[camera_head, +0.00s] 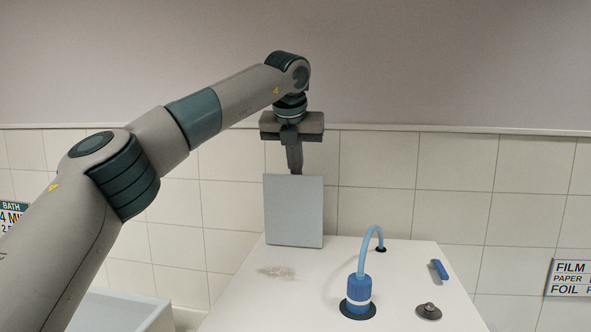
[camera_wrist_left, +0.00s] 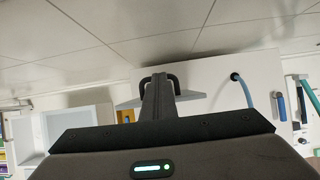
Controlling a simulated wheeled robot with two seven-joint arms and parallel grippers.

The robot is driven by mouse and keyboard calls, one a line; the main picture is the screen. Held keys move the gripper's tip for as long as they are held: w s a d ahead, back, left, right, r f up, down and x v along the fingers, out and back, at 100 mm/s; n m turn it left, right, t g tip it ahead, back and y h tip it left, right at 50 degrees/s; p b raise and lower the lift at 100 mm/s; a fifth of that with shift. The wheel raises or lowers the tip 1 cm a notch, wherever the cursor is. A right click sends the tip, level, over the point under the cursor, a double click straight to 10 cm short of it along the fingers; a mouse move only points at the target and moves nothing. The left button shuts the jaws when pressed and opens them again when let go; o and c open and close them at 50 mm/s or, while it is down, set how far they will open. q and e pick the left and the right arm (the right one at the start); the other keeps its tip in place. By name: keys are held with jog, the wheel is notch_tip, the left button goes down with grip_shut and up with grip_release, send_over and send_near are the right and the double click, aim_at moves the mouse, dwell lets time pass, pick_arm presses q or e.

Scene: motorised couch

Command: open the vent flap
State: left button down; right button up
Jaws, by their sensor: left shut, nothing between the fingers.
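The vent flap (camera_head: 293,212) is a flat grey panel standing upright at the back left of the white worktop in the head view. In the left wrist view the flap (camera_wrist_left: 190,102) shows as a thin grey strip with a dark, loop-shaped handle (camera_wrist_left: 177,80). My left gripper (camera_head: 296,172) points down at the flap's top edge, with its fingers shut and empty. In the left wrist view the closed fingers (camera_wrist_left: 158,80) overlap the handle and partly hide it. I cannot tell whether they touch the flap. My right gripper is in neither view.
The white worktop (camera_head: 290,305) carries a blue hose (camera_head: 364,255) on a blue-and-white fitting (camera_head: 358,290), a small blue handle (camera_head: 439,269) and a dark round knob (camera_head: 428,311). A greyish smudge (camera_head: 277,272) lies left of the fitting. A tiled wall (camera_head: 455,185) stands close behind.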

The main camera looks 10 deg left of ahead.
pick_arm(q)
jog(key=b+v, duration=0.3)
jog(key=v, duration=1.4)
jog(key=shift+r, duration=0.15)
jog(key=shift+s, duration=0.15)
